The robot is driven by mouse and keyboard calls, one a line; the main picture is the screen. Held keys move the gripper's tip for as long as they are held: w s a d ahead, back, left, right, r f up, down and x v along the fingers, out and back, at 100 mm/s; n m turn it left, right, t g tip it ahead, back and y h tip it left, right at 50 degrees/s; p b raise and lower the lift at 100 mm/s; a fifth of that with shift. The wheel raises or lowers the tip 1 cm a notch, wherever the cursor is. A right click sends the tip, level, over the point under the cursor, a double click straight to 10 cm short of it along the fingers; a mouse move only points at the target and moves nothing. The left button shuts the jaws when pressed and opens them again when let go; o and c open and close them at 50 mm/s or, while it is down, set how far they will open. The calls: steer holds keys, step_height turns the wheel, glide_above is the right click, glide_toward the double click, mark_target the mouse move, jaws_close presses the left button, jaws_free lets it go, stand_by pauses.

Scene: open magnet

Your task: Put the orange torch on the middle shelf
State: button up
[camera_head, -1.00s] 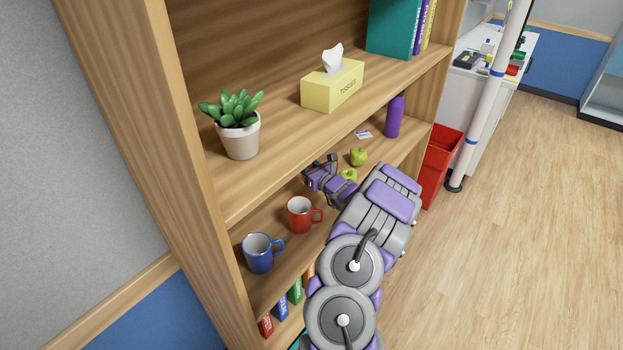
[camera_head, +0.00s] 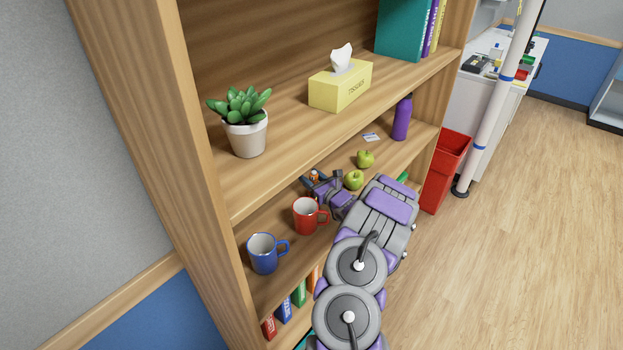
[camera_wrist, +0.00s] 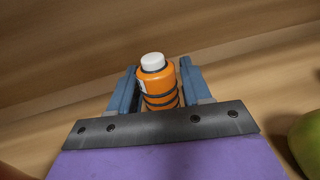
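The orange torch (camera_wrist: 158,84), with a white cap and black bands, is between my gripper's two blue-grey fingers in the wrist view. The fingers lie close along both sides, and my gripper (camera_wrist: 159,88) looks shut on it. The torch is nearly upright, cap up; my gripper hides its lower end, so I cannot tell whether it touches the wood. In the head view, my gripper (camera_head: 319,178) reaches over the middle shelf (camera_head: 285,262), and a small part of the torch (camera_head: 314,175) shows between the fingers, behind the red mug.
A red mug (camera_head: 305,217) and a blue mug (camera_head: 262,254) stand left of my gripper. Two green apples (camera_head: 354,180) and a purple bottle (camera_head: 402,119) are to its right. The upper shelf holds a plant (camera_head: 246,137) and a tissue box (camera_head: 341,88).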

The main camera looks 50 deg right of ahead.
steer(key=shift+o, duration=1)
steer(key=s, duration=0.3)
steer(key=s+a+p, duration=0.1)
steer(key=s, duration=0.3)
steer(key=s+p, duration=0.1)
steer(key=s, duration=0.3)
steer(key=shift+a+r, duration=0.1)
steer(key=shift+a, duration=0.05)
steer(key=shift+s+a+p, duration=0.2)
steer(key=shift+s+p, duration=0.1)
steer(key=shift+s, duration=0.15)
steer(key=shift+s, duration=0.1)
